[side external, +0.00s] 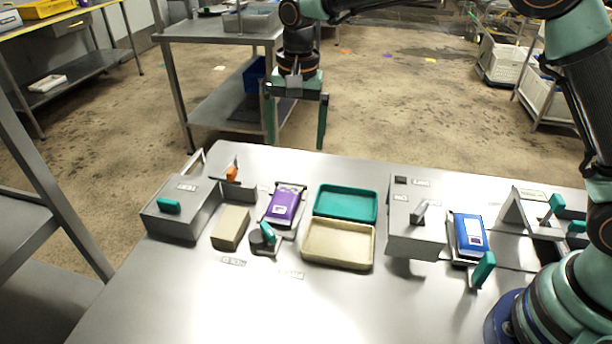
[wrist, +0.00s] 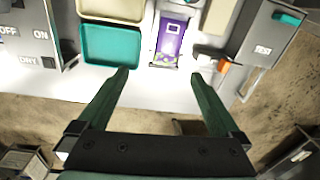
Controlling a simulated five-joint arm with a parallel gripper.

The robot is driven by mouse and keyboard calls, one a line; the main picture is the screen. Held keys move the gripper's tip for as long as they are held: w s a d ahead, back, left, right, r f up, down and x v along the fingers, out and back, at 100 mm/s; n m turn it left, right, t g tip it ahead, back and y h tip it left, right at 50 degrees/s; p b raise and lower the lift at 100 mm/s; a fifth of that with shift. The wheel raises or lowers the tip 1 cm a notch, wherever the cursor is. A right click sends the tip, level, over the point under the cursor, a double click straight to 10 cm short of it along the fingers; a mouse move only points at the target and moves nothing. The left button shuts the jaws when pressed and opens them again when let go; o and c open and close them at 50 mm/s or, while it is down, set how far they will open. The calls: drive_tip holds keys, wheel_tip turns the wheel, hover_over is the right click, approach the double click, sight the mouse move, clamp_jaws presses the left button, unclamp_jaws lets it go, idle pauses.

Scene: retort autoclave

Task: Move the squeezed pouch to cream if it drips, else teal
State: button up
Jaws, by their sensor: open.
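A purple pouch (side external: 283,205) with a pale label lies on a small metal holder with a teal-handled lever (side external: 267,233) at its front. The pouch also shows in the wrist view (wrist: 171,40). A blue pouch (side external: 469,235) lies on a similar holder at the right. The teal tray (side external: 346,203) and the cream tray (side external: 338,245) stand right of the purple pouch, teal behind cream; both look empty. My gripper (side external: 296,143) is open and empty, raised near the table's far edge; it shows in the wrist view too (wrist: 160,78). I cannot make out drips on either pouch.
A grey box (side external: 181,210) with a teal handle and a beige block (side external: 230,228) stand at the left. A grey switch box (side external: 415,235) stands between the cream tray and the blue pouch. A metal frame (side external: 532,215) is at far right. The table's front is clear.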

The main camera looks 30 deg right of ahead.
drive_tip(key=s+d+r+n+t, duration=0.2)
drive_tip(key=s+d+r+n, duration=0.2)
drive_tip(key=s+d+r, duration=0.5)
drive_tip(key=s+d+f+n+t, duration=0.1)
drive_tip(key=s+d+n+t, duration=0.2)
drive_tip(key=s+d, duration=0.4)
drive_tip(key=s+n, duration=0.1)
drive_tip(key=s, duration=0.2)
drive_tip(key=shift+s+d+f, duration=0.35)
drive_tip(key=shift+s+f, duration=0.05)
